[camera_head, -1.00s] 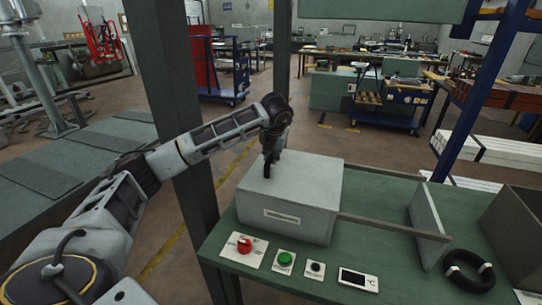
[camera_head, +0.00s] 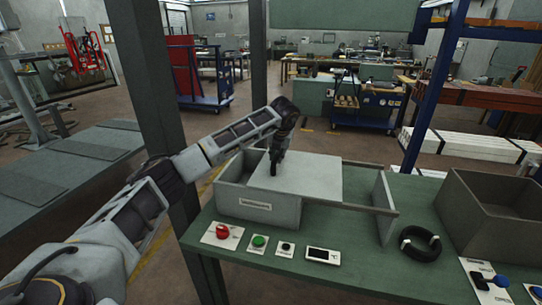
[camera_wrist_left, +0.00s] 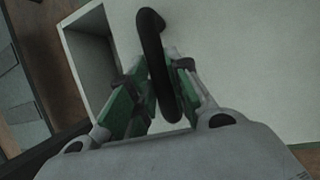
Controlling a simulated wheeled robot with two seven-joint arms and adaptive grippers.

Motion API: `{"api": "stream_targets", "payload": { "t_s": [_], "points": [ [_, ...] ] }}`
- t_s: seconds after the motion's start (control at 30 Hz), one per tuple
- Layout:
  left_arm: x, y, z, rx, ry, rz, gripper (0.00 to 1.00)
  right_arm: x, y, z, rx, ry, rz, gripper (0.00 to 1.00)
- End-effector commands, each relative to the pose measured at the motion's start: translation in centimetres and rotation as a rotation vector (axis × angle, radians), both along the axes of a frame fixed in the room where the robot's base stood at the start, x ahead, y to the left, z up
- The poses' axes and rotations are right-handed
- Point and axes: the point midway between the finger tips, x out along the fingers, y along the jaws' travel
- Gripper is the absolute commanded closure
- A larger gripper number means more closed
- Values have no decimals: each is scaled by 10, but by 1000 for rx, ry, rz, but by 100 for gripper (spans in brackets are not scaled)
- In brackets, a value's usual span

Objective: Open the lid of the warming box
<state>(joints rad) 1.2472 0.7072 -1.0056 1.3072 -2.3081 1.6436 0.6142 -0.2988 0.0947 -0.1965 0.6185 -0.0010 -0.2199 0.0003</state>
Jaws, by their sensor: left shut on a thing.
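The warming box (camera_head: 240,203) is a grey box on the green table, with a label on its front. Its flat lid (camera_head: 318,175) is shifted to the right, resting partly over the rails, so the left part of the box is open at the top. My left gripper (camera_head: 274,170) stands over the lid's left part, pointing down. In the left wrist view, the gripper (camera_wrist_left: 155,92) is shut on the black curved handle (camera_wrist_left: 150,32) of the lid (camera_wrist_left: 235,60). A strip of the box's inside shows at left. My right gripper is out of view.
A red knob (camera_head: 222,231), a green button (camera_head: 259,241), a black knob (camera_head: 285,247) and a display (camera_head: 322,255) lie before the box. An upright plate (camera_head: 384,205) ends the rails. A black cable coil (camera_head: 420,243) and a grey bin (camera_head: 497,207) stand right.

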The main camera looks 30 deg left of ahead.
Motion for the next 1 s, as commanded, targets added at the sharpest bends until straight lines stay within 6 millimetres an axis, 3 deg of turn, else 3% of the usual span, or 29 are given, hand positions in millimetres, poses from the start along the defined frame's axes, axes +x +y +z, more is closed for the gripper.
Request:
{"api": "stream_targets", "payload": {
  "t_s": [0.53,1.0],
  "points": [
    [21,-78,2,-1,-5,-3,100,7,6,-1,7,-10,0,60],
    [24,-91,2,0,-5,0,100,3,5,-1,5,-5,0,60]
  ]
}}
